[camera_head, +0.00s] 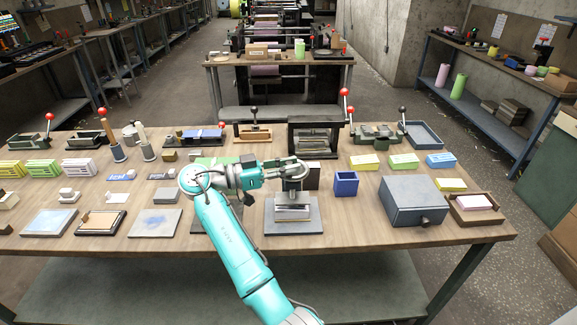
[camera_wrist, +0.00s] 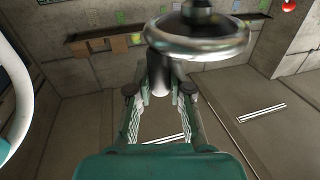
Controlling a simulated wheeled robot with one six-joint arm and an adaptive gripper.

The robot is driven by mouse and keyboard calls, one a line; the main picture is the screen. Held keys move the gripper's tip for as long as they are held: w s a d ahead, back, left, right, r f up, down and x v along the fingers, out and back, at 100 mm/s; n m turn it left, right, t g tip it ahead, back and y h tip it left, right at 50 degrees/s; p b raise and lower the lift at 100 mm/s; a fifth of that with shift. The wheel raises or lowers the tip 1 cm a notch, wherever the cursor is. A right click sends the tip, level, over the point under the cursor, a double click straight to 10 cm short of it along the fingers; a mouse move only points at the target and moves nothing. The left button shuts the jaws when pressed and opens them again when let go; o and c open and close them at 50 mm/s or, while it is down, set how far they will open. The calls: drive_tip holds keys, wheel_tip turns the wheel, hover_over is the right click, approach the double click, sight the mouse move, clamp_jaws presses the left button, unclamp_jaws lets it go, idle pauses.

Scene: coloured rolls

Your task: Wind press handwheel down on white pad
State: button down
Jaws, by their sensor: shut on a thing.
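A small press stands near the front middle of the bench in the head view, on a grey base plate (camera_head: 308,228). A white pad (camera_head: 292,213) lies between the base and the upper press plate. The metal handwheel (camera_wrist: 198,40) fills the upper part of the wrist view; my gripper partly covers it in the head view. My gripper (camera_wrist: 160,85) reaches in from the left at handwheel height. Its fingers are closed around a cylindrical part just under the wheel's rim, seemingly its handle. In the head view my gripper (camera_head: 290,168) is above the press.
A blue open box (camera_head: 346,185) and a grey drawer box (camera_head: 412,203) stand right of the press. A larger dark press (camera_head: 317,137) with a red-knobbed lever stands behind. Pads and colored blocks fill the left side. Bare wood shows along the front edge.

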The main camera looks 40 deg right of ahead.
drive_tip(key=shift+f, duration=0.1)
drive_tip(key=c, duration=1.1)
unclamp_jaws()
drive_tip(key=shift+o, duration=0.2)
drive_tip(key=v, duration=0.7)
drive_tip(key=shift+a, duration=0.15)
